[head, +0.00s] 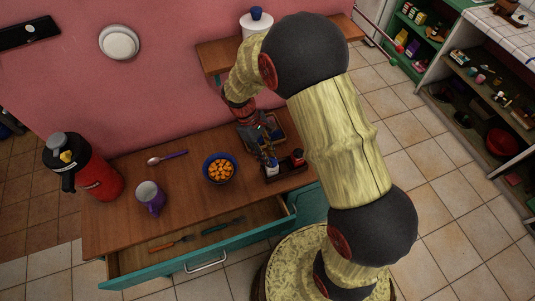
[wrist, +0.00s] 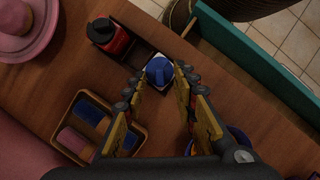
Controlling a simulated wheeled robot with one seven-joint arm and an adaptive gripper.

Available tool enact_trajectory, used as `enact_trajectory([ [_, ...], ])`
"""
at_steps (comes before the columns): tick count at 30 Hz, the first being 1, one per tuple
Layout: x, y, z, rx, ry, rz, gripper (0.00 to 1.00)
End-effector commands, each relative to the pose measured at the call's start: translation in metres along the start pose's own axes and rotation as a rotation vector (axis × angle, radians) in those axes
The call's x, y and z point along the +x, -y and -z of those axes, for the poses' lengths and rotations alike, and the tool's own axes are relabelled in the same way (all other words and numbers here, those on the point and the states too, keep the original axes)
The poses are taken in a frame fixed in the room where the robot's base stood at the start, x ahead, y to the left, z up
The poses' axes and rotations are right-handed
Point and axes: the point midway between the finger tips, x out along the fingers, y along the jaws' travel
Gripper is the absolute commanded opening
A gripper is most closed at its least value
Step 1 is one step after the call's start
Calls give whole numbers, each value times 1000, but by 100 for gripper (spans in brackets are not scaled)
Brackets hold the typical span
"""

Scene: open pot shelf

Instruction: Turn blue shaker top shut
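The blue shaker top (wrist: 160,71) sits on a pale, square-looking shaker body in the wrist view. In the head view the blue shaker (head: 271,168) stands in a dark holder (head: 287,179), partly hidden by my gripper. My gripper (head: 266,152) points down over it. In the wrist view my gripper (wrist: 159,74) is open, with one fingertip on each side of the blue top. Gaps show between the fingers and the top, so contact cannot be made out. I cannot tell whether the top is fully turned.
A red shaker (wrist: 110,39) with a black top stands beside the blue one. A tray of sponges (wrist: 81,152) lies near. The teal drawer (head: 190,275) is open.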

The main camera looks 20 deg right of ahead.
Motion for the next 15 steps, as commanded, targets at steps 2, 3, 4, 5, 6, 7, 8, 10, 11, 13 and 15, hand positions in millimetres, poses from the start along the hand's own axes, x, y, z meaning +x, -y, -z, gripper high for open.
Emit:
enact_trajectory([
  [2, 0, 0, 0, 0, 0, 0, 28],
  [3, -1, 0, 0, 0, 0, 0, 28],
  [4, -2, 0, 0, 0, -1, -1, 28],
  [5, -3, 0, 0, 0, -1, -1, 28],
  [6, -6, 0, 1, 0, -2, -1, 28],
  [7, -10, 0, 1, 0, -2, -2, 28],
  [8, -13, 0, 1, 0, -2, -2, 28],
  [10, -25, -1, 1, 0, -4, -3, 28],
  [11, -31, -1, 1, 0, -4, -3, 28],
  [13, -45, -1, 1, -1, -3, -3, 28],
  [15, -60, 0, 1, 0, -4, -2, 28],
])
